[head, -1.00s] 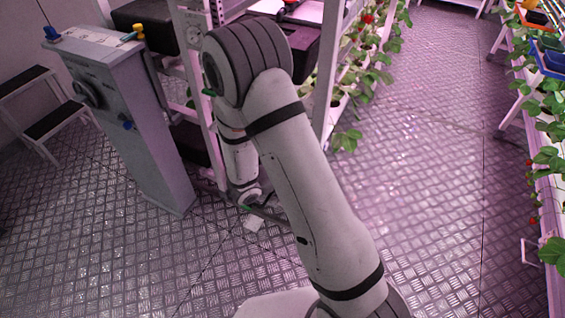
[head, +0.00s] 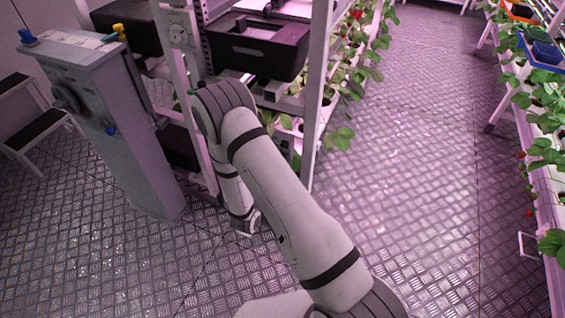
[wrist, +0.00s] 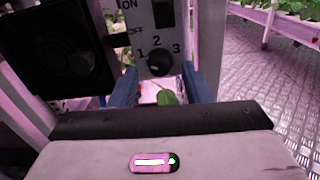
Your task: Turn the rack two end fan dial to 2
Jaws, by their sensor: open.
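In the wrist view a black round fan dial (wrist: 160,63) sits on a pale panel (wrist: 142,68) marked 1 at its left, 2 above and 3 at its right. Which number it points to is too small to tell. A black ON/OFF switch (wrist: 164,14) is above it. My gripper (wrist: 163,84) is open, with one blue finger at each side, below and in front of the dial. In the head view my arm hides the gripper.
A black square unit (wrist: 60,48) is left of the panel. The floor aisle (head: 420,150) at right is clear.

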